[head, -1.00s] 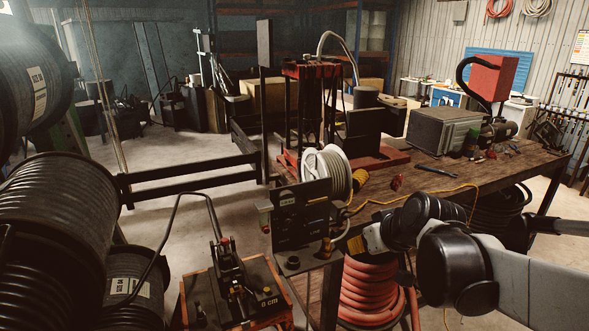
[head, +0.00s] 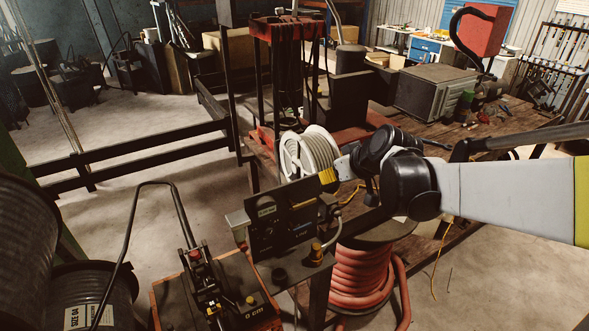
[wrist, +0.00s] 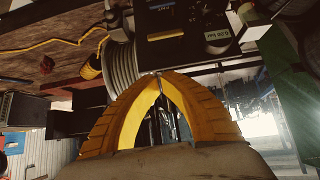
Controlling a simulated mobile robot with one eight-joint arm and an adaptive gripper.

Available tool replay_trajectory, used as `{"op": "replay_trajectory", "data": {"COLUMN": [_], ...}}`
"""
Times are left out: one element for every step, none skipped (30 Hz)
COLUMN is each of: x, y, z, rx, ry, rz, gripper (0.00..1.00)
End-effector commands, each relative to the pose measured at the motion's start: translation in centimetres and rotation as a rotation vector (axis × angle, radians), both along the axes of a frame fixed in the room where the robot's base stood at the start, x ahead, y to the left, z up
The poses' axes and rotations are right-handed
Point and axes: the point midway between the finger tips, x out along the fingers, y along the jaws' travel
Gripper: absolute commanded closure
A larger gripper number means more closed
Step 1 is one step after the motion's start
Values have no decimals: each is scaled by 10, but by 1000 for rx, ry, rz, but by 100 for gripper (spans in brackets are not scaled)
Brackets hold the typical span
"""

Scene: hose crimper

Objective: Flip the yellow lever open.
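A black control panel (head: 285,228) stands at the bench's near end in the head view. A small yellow-orange part (head: 316,252) sits at its lower right; I cannot tell whether this is the lever. My gripper (head: 325,177), with yellow fingers, is above the panel's upper right edge and in front of the white reel. In the wrist view, my gripper (wrist: 160,74) has its curved fingertips together, with nothing visible held.
The white hose reel (head: 312,150) stands close behind my gripper. A red hose coil (head: 362,275) is below the bench end. An orange-edged unit (head: 215,290) with a black upright handle is at lower left. Open floor (head: 130,200) lies left.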

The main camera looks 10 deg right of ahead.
Motion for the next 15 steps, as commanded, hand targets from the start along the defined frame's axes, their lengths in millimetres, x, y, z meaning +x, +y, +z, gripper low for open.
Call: {"op": "replay_trajectory", "data": {"x": [0, 0, 0, 1, 2, 4, 6, 8, 12, 16, 19, 25, 29, 34, 40], "y": [0, 0, 0, 0, 1, 1, 2, 3, 4, 6, 7, 8, 10, 11, 13], "z": [0, 0, 0, -1, -2, -4, -6, -9, -13, -17, -21, -27, -32, -37, -43], "rx": [0, 0, 0, 0, 0, 0, 0, 0, 0, -1, -1, -1, 0, 0, 1], "ry": [0, 0, 0, 0, 0, 0, 1, 1, 1, 1, 1, 1, 1, 1, 0], "rz": [0, 0, 0, 0, 0, 0, 0, 1, 1, 2, 2, 2, 1, 2, 2], "gripper": [100, 100, 100, 100, 100, 100, 100, 100, 100, 100, 100, 100, 100, 100, 100]}}
